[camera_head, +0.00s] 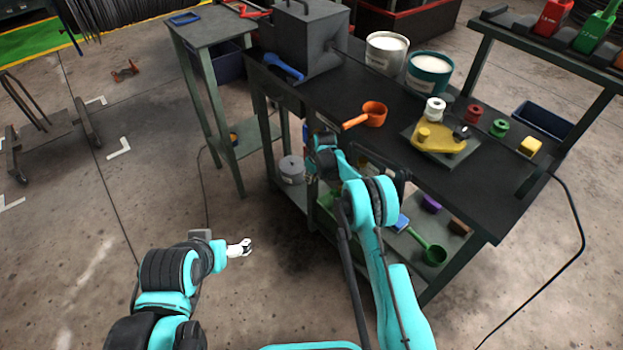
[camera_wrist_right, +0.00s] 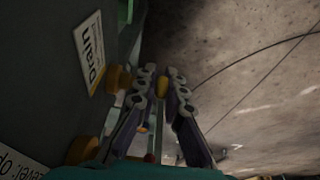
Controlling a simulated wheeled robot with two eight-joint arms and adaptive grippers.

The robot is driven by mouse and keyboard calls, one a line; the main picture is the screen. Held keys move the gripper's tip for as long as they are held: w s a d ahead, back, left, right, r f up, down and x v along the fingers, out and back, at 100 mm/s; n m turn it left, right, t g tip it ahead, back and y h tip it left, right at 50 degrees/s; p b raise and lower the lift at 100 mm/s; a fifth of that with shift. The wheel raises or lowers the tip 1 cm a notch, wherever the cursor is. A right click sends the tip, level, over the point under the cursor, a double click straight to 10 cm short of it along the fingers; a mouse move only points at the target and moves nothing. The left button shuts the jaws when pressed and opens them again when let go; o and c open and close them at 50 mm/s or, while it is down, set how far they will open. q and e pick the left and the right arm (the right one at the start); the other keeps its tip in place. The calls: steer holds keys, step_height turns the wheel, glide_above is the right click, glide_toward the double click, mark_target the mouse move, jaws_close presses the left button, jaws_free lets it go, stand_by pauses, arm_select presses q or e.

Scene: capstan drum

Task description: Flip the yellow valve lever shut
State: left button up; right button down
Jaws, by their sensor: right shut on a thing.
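In the right wrist view, a small yellow piece (camera_wrist_right: 162,87), which looks like the end of the yellow valve lever, sits between the fingertips of my right gripper (camera_wrist_right: 163,82). That gripper is shut on it. The rest of the lever is hidden or too dark to make out. In the head view my right arm reaches to the bench's left end. My left gripper (camera_head: 241,248) hangs over bare floor, away from the bench; its opening is too small to judge.
Floor at left is mostly free.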

steer(key=c, duration=1.6)
jaws_free()
steer(key=v, duration=0.7)
steer(key=shift+s+r, duration=0.15)
steer(key=shift+r, duration=0.05)
